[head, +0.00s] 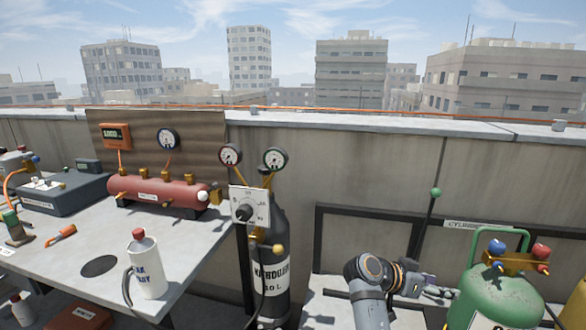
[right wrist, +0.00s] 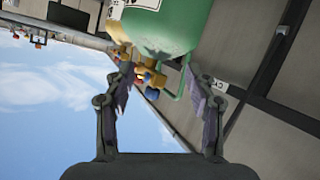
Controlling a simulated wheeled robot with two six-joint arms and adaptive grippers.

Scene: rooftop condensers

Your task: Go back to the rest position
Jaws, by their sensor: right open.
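My right gripper (head: 424,284) shows at the lower middle right of the head view, at the end of my forearm, left of a green cylinder (head: 492,305). In the right wrist view my right gripper (right wrist: 162,85) has its two fingers spread wide, with nothing held between them. The green cylinder (right wrist: 172,25) and its brass valve block (right wrist: 150,75) show beyond the fingertips in that tilted view. Whether the fingers touch the cylinder's handle is hard to tell, but a gap appears in the head view. My left gripper is not in view.
A black nitrogen cylinder (head: 271,266) with a gauge panel (head: 249,206) stands left of my right arm. A grey table (head: 195,240) at left bears a red tank (head: 155,192) and a white bottle (head: 147,265). A concrete parapet (head: 345,165) runs behind.

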